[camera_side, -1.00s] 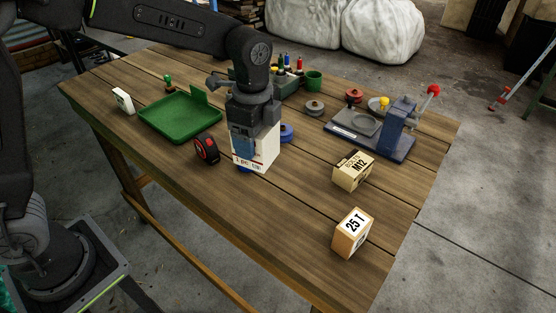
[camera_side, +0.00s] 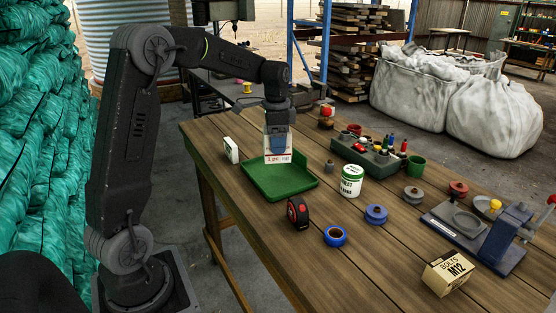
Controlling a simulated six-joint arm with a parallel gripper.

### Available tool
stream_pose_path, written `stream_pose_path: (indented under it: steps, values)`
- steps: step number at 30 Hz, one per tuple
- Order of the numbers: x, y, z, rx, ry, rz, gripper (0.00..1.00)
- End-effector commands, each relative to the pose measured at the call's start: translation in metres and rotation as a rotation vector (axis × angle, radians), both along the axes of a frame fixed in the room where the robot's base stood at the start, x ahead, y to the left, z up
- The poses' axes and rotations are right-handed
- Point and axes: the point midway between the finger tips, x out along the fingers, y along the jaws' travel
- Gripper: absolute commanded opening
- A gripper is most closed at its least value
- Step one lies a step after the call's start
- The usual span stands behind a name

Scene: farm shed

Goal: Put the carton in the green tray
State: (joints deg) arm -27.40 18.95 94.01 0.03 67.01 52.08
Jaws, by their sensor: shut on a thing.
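The white carton (camera_side: 271,159) with red lettering is held upright in my gripper (camera_side: 278,143), which is shut on it from above. The carton's lower end is over the back part of the green tray (camera_side: 292,188). I cannot tell whether it touches the tray floor. The rest of the tray floor that shows is empty. My fingers hide part of the carton's upper half.
A white box (camera_side: 231,150) stands left of the tray. A white-and-green tin (camera_side: 351,181) stands close to its right. A red-black tape measure (camera_side: 298,212) and blue tape roll (camera_side: 335,236) lie in front. A green organizer (camera_side: 366,160) stands behind the tin.

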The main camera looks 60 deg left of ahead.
Motion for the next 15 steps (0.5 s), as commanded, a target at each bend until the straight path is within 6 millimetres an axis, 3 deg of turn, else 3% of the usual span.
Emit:
stream_pose_path:
  steps: [1,6,11,15]
  values:
    - [-0.009,0.028,0.0,0.0,0.0,0.087,0.49]
    - [-0.035,0.089,0.002,0.0,-0.002,0.296,0.49]
    - [-0.053,0.118,0.002,0.001,-0.001,0.403,0.49]
    - [-0.052,0.122,-0.003,-0.001,0.0,0.432,0.49]
